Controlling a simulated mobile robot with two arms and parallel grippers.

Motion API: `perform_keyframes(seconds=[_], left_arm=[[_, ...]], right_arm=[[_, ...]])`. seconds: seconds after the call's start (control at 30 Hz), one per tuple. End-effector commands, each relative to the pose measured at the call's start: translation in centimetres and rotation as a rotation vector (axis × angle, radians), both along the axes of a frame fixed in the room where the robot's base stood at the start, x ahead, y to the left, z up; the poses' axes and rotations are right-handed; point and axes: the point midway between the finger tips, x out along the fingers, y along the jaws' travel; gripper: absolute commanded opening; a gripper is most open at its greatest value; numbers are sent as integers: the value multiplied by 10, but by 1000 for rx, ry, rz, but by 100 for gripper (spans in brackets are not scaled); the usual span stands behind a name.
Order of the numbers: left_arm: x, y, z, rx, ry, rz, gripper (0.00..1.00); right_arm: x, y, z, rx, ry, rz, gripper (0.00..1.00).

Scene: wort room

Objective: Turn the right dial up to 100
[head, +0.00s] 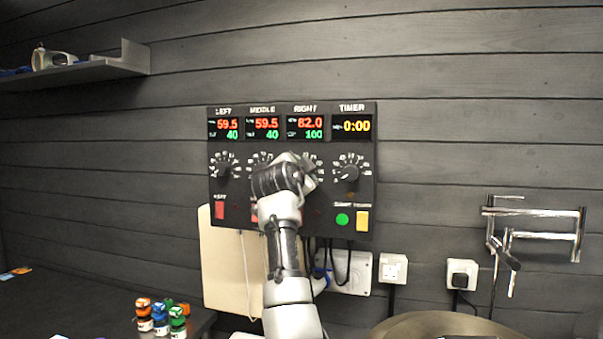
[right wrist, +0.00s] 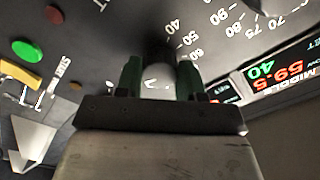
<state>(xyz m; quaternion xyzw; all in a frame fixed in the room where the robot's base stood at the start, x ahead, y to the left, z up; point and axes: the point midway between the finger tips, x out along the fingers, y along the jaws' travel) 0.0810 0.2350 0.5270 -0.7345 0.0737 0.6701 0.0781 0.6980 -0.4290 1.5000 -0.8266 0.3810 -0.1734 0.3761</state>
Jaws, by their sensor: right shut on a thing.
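The control panel (head: 291,215) hangs on the dark plank wall with displays labelled LEFT, MIDDLE, RIGHT and TIMER. The RIGHT display (head: 306,128) reads 62.0 in red and 100 in green. My right gripper (head: 303,166) covers most of the right dial, with part of its printed scale showing at the side. In the right wrist view, its two dark green fingers (right wrist: 160,82) are shut on the right dial's dark knob (right wrist: 156,55). The dial's pointer is hidden. My left gripper is not in view.
The left dial (head: 222,172) and timer dial (head: 347,173) flank the gripper; my arm partly covers the middle dial. Below are a green button (head: 342,219) and a yellow switch (head: 362,221). Small coloured-lid jars (head: 160,318) stand lower left. A folding tap (head: 535,230) is at right.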

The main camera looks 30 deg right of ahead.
Motion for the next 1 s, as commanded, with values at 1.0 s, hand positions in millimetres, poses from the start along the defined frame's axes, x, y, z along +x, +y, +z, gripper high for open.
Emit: perform_keyframes(seconds=[1.0], left_arm=[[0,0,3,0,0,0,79]], right_arm=[[1,0,-4,140,-151,-1,46]])
